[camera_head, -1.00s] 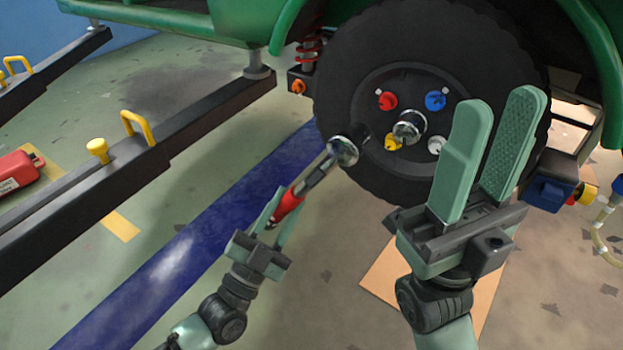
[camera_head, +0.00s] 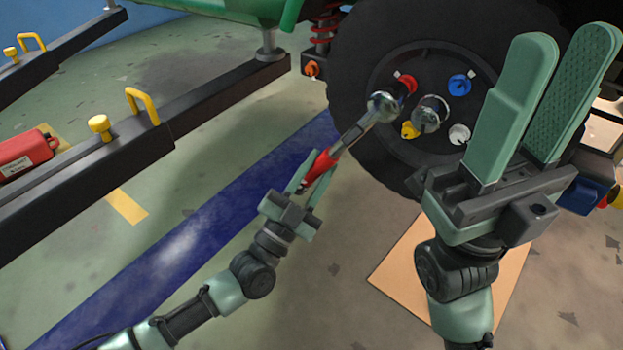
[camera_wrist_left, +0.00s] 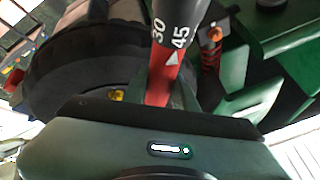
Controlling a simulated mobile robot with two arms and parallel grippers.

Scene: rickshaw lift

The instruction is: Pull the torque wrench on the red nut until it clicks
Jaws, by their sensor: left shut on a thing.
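The torque wrench (camera_head: 348,139) has a red grip and a silver head. My left gripper (camera_head: 318,170) is shut on its red grip. The wrench's head and dark socket lie over or right beside the red nut (camera_head: 409,82) at the wheel's upper left; I cannot tell if the socket is seated. In the left wrist view the wrench handle (camera_wrist_left: 175,45) shows the marks 30 and 45. Blue (camera_head: 459,84), yellow (camera_head: 410,129) and white (camera_head: 459,134) nuts surround the silver hub. My right gripper (camera_head: 567,95) is open and empty, in front of the wheel's right side.
The black wheel (camera_head: 355,60) hangs under the green vehicle body (camera_head: 235,8). A dark lift arm (camera_head: 210,105) with yellow fittings runs along the left. A red case (camera_head: 25,152) lies at far left. A cardboard sheet (camera_head: 400,265) lies on the floor.

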